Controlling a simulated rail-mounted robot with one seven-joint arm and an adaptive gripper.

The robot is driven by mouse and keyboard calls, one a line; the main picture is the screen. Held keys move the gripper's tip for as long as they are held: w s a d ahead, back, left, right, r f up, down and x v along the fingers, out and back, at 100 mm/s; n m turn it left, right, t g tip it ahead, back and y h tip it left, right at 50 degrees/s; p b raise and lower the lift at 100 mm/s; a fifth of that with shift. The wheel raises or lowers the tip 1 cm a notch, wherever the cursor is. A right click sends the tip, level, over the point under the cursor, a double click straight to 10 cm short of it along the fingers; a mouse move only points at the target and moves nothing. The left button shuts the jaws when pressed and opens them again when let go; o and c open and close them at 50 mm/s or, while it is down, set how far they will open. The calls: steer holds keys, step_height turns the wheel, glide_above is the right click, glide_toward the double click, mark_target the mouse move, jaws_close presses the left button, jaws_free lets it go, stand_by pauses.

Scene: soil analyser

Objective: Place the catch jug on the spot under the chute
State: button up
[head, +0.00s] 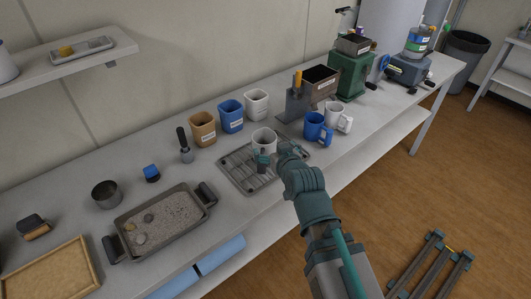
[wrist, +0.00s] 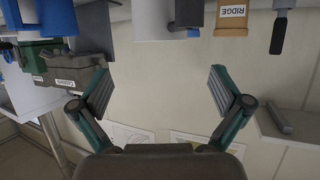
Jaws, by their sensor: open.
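I cannot tell which vessel is the catch jug. A blue jug (head: 318,128) and a white jug (head: 341,119) with handles stand upright on the bench, right of my gripper. A white cup (head: 264,139) stands at the back of the wire rack tray (head: 236,171). My gripper (head: 272,156) is over this tray, close to the cup. In the wrist view my gripper (wrist: 160,95) is open, with nothing between its fingers. A grey stand (head: 296,106) and a dark-topped box (head: 320,80) are behind the jugs. The chute and its spot are not clearly visible.
Tan (head: 202,128), blue (head: 230,116) and white (head: 257,104) canisters line the back. A green machine (head: 350,76) stands further right. A pan of soil (head: 160,221) is at the left. The bench front right of the jugs is clear.

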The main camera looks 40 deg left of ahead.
mark_target(261, 134)
steer(key=b+x, duration=0.1)
steer(key=x, duration=0.2)
steer(key=shift+w+r, duration=0.1)
steer(key=shift+r, duration=0.1)
steer(key=shift+f+p+x, duration=0.15)
steer(key=shift+p+x, duration=0.45)
steer(key=shift+x, duration=1.75)
steer(key=shift+f+p+x, duration=0.1)
steer(key=shift+p+x, duration=0.45)
steer(key=shift+x, duration=1.85)
steer(key=shift+s+d, duration=0.1)
steer(key=shift+s, duration=0.1)
steer(key=c, duration=1.7)
steer(key=shift+o, duration=0.2)
steer(key=shift+r, duration=0.1)
